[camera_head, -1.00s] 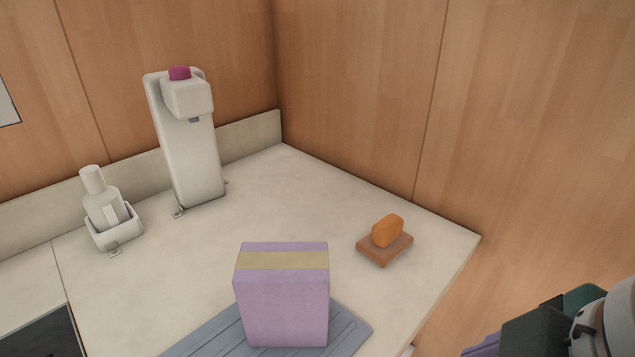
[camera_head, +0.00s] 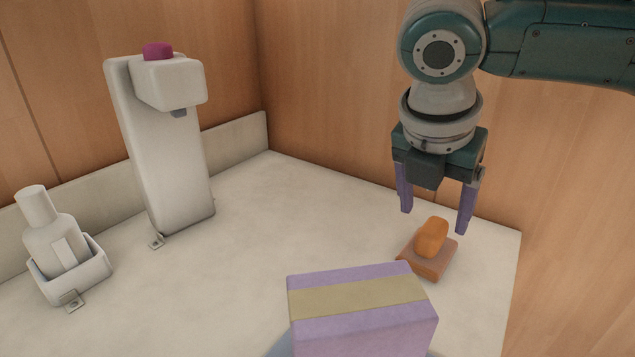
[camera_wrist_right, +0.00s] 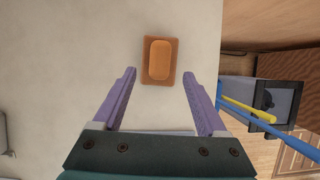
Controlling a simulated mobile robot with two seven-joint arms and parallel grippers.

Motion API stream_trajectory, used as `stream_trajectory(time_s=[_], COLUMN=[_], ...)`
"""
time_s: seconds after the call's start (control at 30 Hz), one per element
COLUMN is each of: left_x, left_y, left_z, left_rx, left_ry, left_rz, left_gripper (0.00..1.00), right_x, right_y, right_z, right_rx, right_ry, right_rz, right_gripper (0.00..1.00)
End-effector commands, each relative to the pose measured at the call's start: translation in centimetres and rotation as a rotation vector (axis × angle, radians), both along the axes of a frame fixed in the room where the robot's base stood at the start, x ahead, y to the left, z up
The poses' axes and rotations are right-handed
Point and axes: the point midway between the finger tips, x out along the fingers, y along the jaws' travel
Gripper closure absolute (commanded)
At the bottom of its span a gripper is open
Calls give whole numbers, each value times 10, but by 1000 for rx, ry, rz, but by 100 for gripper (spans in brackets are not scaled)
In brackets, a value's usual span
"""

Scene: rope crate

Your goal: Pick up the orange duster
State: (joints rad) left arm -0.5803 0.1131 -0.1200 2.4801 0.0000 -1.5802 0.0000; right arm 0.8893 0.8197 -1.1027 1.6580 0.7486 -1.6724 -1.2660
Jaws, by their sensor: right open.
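The orange duster (camera_head: 432,238) is a small rounded block on a flat brown base (camera_head: 425,263), near the right edge of the counter. In the right wrist view the duster (camera_wrist_right: 159,59) lies ahead of the fingertips and between their lines. My right gripper (camera_head: 435,215) points down just above the duster, with its two purple fingers apart and nothing between them. In the right wrist view the open fingers (camera_wrist_right: 163,82) do not touch it. My left gripper is not in view.
A purple box with a tan band (camera_head: 360,298) stands at the front. A white dispenser (camera_head: 165,150) and a bottle in a holder (camera_head: 60,245) stand to the left. Wooden walls rise behind. In the right wrist view, blue and yellow rods (camera_wrist_right: 250,110) show beyond the counter edge.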

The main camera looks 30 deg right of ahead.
Motion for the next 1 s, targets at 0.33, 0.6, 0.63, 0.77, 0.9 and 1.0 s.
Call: stream_trajectory(time_s=[0.33,0.6,0.63,0.77,0.9,1.0], left_x=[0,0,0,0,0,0], left_y=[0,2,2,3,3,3], left_z=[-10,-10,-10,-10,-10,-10], left_rx=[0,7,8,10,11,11], left_ry=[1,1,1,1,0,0], left_rz=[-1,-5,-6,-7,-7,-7], left_gripper=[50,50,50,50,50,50], right_x=[7,9,8,8,8,8], right_y=[-20,-22,-22,-22,-22,-22], right_z=[-44,-48,-48,-48,-48,-48], right_rx=[0,1,1,1,1,1], right_ry=[0,-2,-2,-2,-3,-3], right_rz=[-1,2,2,2,1,1], right_gripper=[25,25,25,38,54,66])
